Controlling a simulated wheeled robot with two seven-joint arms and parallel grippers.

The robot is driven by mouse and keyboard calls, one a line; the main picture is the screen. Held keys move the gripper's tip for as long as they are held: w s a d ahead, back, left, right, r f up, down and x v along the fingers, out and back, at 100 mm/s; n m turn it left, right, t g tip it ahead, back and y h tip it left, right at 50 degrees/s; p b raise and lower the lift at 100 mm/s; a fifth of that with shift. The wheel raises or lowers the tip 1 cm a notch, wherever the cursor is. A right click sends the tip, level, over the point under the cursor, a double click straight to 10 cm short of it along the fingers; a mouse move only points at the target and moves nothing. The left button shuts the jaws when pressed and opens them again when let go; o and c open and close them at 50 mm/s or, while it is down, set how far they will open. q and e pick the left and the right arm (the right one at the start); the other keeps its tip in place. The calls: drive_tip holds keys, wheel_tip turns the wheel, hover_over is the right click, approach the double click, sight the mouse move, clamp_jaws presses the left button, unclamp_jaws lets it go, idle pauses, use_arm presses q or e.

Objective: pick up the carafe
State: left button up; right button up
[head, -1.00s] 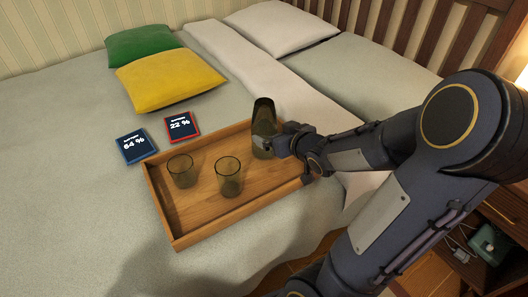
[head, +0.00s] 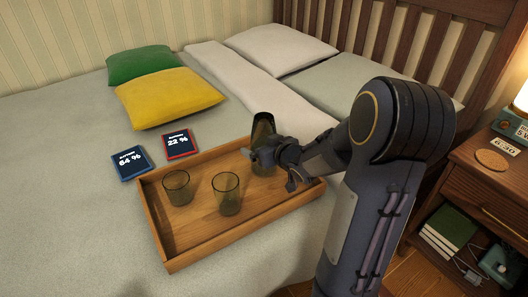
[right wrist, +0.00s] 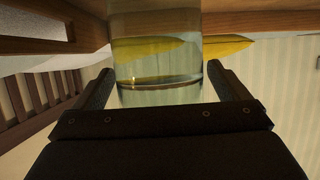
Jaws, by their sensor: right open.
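The carafe (head: 263,129) is dark, see-through glass and stands upright in the far right part of the wooden tray (head: 168,234) on the bed. My right gripper (head: 270,164) is at the carafe, and its hand hides part of the carafe's lower body in the head view. In the right wrist view the clear carafe (right wrist: 157,60) stands between the two open fingers of my right gripper (right wrist: 160,82). A gap shows at the right finger; I cannot tell whether the left finger touches. My left gripper is not in view.
Two glasses, one at the left (head: 177,188) and one nearer the middle (head: 227,194), stand in the tray. Yellow (head: 170,97) and green (head: 143,64) cushions lie farther back. A nightstand (head: 485,200) is at the right.

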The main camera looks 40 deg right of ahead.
drive_tip(key=c, duration=1.6)
drive_tip(key=shift+r, duration=0.1)
drive_tip(key=shift+r, duration=0.15)
